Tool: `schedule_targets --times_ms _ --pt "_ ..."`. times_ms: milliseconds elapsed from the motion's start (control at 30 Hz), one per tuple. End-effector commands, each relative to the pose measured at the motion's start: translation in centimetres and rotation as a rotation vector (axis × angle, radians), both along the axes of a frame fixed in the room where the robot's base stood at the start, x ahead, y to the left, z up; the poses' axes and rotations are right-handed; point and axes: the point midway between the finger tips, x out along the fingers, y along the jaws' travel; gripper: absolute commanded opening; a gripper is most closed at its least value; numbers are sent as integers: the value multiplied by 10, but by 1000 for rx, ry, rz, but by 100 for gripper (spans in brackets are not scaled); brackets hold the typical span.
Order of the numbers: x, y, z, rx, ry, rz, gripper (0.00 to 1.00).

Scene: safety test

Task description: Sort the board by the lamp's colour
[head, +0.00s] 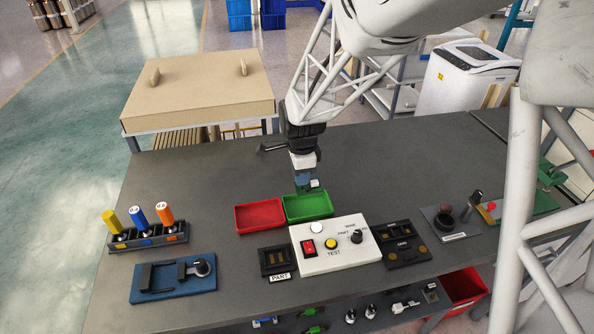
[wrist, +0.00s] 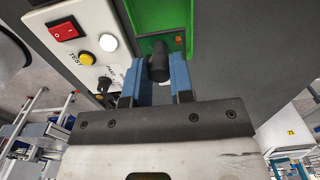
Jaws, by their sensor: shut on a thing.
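My gripper (head: 307,186) hangs over the back part of the green tray (head: 321,207). The green tray also shows in the wrist view (wrist: 146,46), with a small orange patch by the held part. The red tray (head: 260,216) stands left of the green one and looks empty. The white test box (head: 335,258) has a whitish round lamp (head: 316,228), a red switch, a yellow button and a black knob.
A black holder marked PART (head: 275,261) lies left of the test box, and a black fixture (head: 404,252) lies right of it. A rack with yellow, blue and orange handles (head: 147,238) and a blue fixture (head: 172,282) are at left. The tabletop behind the trays is clear.

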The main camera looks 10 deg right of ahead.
Motion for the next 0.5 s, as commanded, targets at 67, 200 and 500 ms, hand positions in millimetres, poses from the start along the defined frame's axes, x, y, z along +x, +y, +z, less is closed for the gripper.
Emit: schedule_targets --times_ms 67,200,500 --pt "0 0 0 0 0 0 0" --pt "0 0 -1 0 0 0 0" --pt "0 0 -9 0 1 0 0"
